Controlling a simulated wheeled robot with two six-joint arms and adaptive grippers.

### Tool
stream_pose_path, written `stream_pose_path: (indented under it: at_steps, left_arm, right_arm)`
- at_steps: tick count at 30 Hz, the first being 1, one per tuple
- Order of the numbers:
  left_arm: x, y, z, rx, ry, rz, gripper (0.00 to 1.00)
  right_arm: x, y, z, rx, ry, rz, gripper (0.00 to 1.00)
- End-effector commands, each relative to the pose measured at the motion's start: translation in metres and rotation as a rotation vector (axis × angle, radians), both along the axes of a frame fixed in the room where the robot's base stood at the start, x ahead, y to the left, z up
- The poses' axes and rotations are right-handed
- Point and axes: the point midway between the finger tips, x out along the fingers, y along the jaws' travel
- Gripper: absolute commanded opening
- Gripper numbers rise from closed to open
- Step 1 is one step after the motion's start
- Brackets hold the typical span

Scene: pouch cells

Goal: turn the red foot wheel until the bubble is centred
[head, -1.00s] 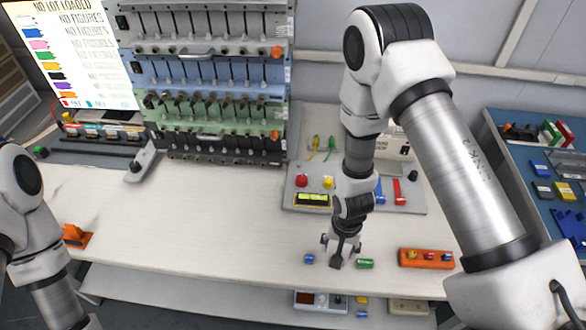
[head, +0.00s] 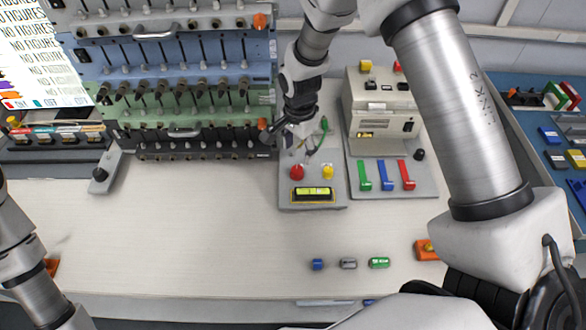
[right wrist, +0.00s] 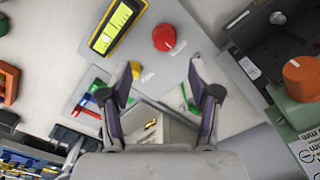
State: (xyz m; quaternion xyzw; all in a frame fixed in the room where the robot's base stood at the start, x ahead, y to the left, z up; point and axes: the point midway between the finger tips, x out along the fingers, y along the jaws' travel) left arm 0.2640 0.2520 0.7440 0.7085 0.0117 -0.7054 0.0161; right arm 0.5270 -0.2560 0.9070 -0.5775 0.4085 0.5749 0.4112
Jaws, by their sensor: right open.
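The red foot wheel (head: 297,172) is a round red knob on a grey plate (head: 328,202). A yellow knob (head: 328,172) is to its right. The level vial (head: 312,194), yellow-green in a dark and yellow housing, lies in front of them; I cannot make out the bubble's exact place. My right gripper (head: 301,148) is above and behind the red wheel, apart from it. In the right wrist view its two fingers (right wrist: 164,76) are spread and empty, with the red wheel (right wrist: 164,37) beyond the tips and the vial (right wrist: 118,26) to the left. My left gripper is out of view.
A beige device (head: 383,115) stands right of the plate, with green, blue and red levers (head: 386,176) before it. A rack of cables and switches (head: 180,85) is close on the left. Small blue, grey and green parts (head: 348,263) lie near the front; the table between is clear.

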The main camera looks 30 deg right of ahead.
Motion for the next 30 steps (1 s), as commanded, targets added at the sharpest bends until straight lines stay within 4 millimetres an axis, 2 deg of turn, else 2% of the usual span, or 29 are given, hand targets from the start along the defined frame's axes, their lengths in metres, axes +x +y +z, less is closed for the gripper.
stream_pose_path:
  at_steps: [1, 2, 7, 16, 19, 25, 26, 30]
  left_arm:
    - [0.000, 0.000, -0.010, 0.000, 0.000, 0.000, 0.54]
    - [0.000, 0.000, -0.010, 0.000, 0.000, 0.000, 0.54]
    - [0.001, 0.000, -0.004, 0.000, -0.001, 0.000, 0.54]
    - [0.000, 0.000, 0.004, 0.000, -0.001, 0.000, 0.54]
    - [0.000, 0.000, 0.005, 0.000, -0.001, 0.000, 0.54]
    - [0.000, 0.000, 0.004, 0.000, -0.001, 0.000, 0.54]
    - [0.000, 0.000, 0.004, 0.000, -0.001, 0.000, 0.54]
    - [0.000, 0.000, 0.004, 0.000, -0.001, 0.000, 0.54]
  right_arm:
    - [0.000, 0.000, -0.010, 0.000, 0.000, 0.000, 0.62]
    - [0.000, 0.000, -0.011, 0.000, 0.000, 0.000, 0.62]
    - [-0.001, 0.000, -0.024, 0.000, 0.004, 0.001, 0.62]
    - [0.000, 0.000, -0.077, 0.000, 0.002, 0.001, 0.62]
    - [0.000, 0.000, -0.085, 0.000, 0.000, 0.001, 0.62]
    - [0.000, 0.000, -0.086, 0.000, -0.001, 0.001, 0.62]
    - [0.000, 0.000, -0.086, 0.000, -0.001, 0.001, 0.59]
    - [0.000, 0.000, -0.086, 0.000, -0.001, 0.001, 0.09]
